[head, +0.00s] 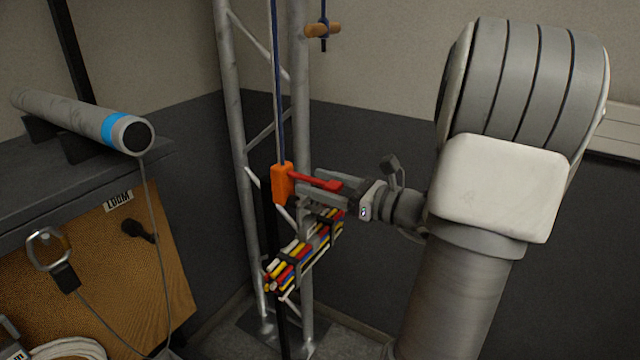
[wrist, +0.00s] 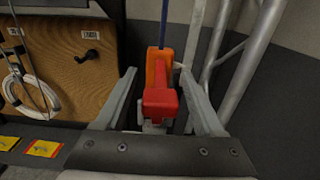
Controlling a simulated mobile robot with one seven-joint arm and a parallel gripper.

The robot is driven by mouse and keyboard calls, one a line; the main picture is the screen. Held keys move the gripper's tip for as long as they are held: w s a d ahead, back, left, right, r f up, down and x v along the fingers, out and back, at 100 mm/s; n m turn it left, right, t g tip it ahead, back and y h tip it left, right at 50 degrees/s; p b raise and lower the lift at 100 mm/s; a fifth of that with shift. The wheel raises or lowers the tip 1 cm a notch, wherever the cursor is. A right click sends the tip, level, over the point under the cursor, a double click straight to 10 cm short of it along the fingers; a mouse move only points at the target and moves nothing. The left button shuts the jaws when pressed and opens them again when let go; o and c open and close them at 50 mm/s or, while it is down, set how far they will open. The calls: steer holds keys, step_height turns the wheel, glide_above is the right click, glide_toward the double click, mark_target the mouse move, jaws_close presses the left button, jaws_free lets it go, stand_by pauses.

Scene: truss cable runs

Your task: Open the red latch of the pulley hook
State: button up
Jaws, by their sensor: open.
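The pulley hook has an orange body (head: 282,183) hanging on a dark blue rope in front of the truss. Its red latch (head: 318,181) sticks out to the right from the body in the head view. My gripper (head: 305,192) is at the latch from the right. In the wrist view, the orange body (wrist: 160,68) and the red latch (wrist: 160,101) lie between the two fingers of my gripper (wrist: 157,85). The fingers are spread, with a gap on each side of the latch. A bundle of coloured cables (head: 300,258) hangs just below my gripper; its tie to the hook is hidden.
The metal truss (head: 238,120) stands right behind the hook. A wooden toggle (head: 322,30) hangs above on a rope. At left are a dark bench (head: 60,180) with a grey tube (head: 80,118) and a wooden panel (head: 175,240) with hanging items.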

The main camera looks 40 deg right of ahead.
jaws_close()
stand_by(1.3)
